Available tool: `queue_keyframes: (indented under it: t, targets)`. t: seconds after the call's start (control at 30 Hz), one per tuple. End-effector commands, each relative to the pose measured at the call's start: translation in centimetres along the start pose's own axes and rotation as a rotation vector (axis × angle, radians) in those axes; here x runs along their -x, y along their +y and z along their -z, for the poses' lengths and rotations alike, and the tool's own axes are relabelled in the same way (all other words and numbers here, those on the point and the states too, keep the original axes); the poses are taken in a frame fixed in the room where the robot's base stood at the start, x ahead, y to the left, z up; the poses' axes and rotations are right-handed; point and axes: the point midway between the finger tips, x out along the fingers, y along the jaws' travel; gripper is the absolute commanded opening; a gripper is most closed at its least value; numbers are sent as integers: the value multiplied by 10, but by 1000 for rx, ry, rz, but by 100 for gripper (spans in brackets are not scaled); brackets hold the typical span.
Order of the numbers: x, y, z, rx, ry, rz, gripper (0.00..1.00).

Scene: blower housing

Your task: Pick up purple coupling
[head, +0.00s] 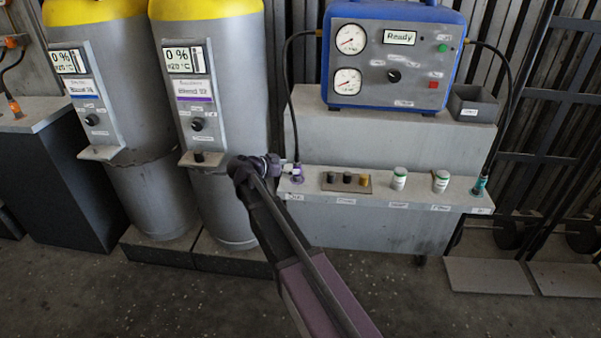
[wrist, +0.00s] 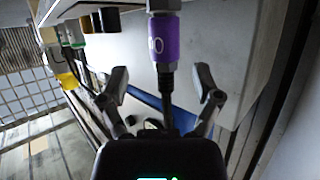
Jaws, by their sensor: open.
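The purple coupling (head: 297,178) stands at the left end of the grey shelf, with a black hose rising from it to the blue machine. In the wrist view the purple coupling (wrist: 164,40) is a purple sleeve with metal ends, and its hose runs down between the fingers. My gripper (head: 284,168) is beside the coupling, to its left in the head view. In the wrist view my gripper (wrist: 160,78) is open, with one finger on each side of the coupling's lower metal end and hose. Whether the fingers touch it I cannot tell.
The blue machine (head: 393,60) reads "Ready". Two grey yellow-topped tanks (head: 225,100) stand left.

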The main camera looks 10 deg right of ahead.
Motion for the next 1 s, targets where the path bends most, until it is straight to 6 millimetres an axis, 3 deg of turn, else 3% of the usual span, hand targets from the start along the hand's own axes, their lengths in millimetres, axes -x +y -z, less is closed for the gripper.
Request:
queue_keyframes:
  t: [0.3, 0.93, 1.0]
  targets:
    - [-35, -3, 0, -1, 0, 0, 81]
    - [-38, -2, 2, 0, 0, 0, 81]
    - [-38, -2, 2, 0, 0, 0, 64]
